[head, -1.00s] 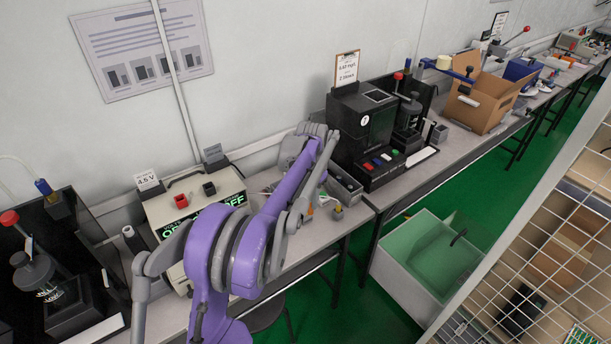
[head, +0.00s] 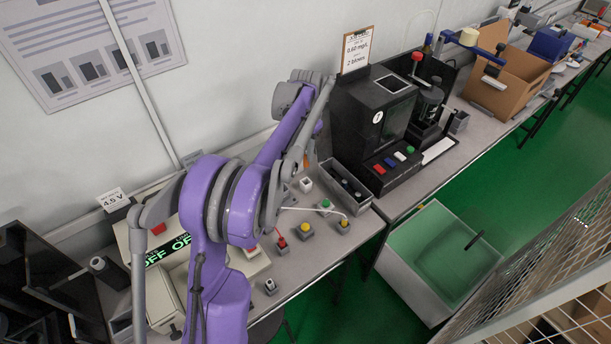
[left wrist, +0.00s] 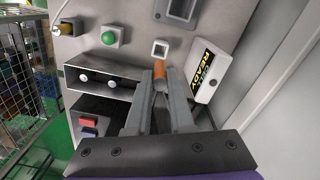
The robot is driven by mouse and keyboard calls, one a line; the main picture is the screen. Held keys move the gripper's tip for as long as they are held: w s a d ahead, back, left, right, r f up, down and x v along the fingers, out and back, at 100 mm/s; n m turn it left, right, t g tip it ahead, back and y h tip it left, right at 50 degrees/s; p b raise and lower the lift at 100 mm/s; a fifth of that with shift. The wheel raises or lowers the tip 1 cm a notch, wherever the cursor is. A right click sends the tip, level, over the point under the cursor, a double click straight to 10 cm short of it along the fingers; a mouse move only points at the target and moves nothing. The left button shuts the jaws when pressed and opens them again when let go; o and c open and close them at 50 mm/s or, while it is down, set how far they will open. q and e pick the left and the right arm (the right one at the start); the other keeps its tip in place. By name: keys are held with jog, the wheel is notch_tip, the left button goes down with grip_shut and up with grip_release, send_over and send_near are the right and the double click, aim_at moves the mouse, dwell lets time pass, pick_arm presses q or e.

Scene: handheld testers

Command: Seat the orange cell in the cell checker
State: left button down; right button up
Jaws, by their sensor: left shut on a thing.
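In the left wrist view, my left gripper (left wrist: 160,88) is shut on the orange cell (left wrist: 160,74), a short cylinder between the fingertips. A small white block with a dark square opening (left wrist: 160,49) lies just beyond it. A white unit with a black and yellow display reading "READY" (left wrist: 208,72) stands right of the cell, apart from it; it looks like the cell checker, though I cannot be sure. My right gripper is not in view.
A dark tray with cells (head: 345,186) is close beside the gripper; it also shows in the wrist view (left wrist: 108,84). A black tester (head: 368,125) stands to its right. Small button blocks, one green (head: 326,204), one red (head: 282,242), sit in front. A beige box (head: 160,300) is left.

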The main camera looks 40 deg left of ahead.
aim_at(306, 166)
pick_arm(q)
jog(key=shift+a+f, duration=0.1)
jog(key=shift+f, duration=0.2)
notch_tip(306, 166, down, 5)
jog(key=shift+f, duration=2.15)
jog(key=shift+f+b, duration=0.2)
jog(key=shift+b, duration=0.15)
jog(key=c, duration=0.8)
grip_release()
jog(key=shift+r, duration=0.1)
